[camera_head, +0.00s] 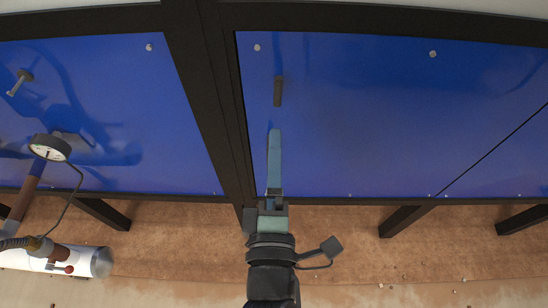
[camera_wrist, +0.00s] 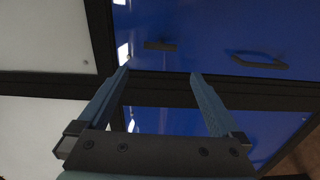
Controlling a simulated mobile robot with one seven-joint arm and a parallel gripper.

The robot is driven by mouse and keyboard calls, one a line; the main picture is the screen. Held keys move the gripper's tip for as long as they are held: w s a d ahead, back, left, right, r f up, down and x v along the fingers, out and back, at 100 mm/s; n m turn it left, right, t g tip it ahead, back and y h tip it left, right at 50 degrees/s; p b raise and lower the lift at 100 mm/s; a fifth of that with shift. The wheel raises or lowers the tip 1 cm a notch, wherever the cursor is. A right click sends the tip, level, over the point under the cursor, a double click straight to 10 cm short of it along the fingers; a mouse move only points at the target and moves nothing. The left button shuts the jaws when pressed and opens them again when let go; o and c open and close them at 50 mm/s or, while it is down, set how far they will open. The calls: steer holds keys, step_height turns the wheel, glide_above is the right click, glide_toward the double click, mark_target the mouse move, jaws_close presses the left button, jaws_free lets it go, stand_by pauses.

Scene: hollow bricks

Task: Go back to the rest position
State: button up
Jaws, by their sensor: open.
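My gripper (camera_head: 274,132) is in the lower middle of the head view, seen edge-on in front of the blue panel (camera_head: 390,120). The wrist view shows its two teal fingers (camera_wrist: 160,73) wide apart with nothing between them. A short dark handle (camera_head: 278,91) is on the blue panel just beyond the fingertips. A dark handle-like bar (camera_wrist: 160,45) also shows ahead of the fingers in the wrist view, apart from them. My wrist hides part of the dark frame's lower edge.
A black upright frame post (camera_head: 205,100) stands left of my gripper. Further left are a round gauge (camera_head: 50,148) with a hose and a white cylinder (camera_head: 55,258). Black legs (camera_head: 400,220) stand on the brown floor (camera_head: 340,235). Space right of my gripper looks open.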

steer(key=shift+r, duration=0.1)
steer(key=w+r+m+t+h, duration=0.1)
steer(key=w+r+m+t, duration=0.35)
steer(key=r, duration=0.95)
steer(key=s+r+m+t, duration=0.2)
steer(key=r+m, duration=0.4)
steer(key=r, duration=0.9)
steer(key=s+r+m+t+y+b, duration=0.1)
steer(key=s+r+m+t, duration=0.2)
steer(key=r+m, duration=0.4)
step_height(320, 180, up, 8)
steer(key=shift+s+d+r, duration=0.15)
steer(key=shift+s+d, duration=0.1)
steer(key=shift+d, duration=0.1)
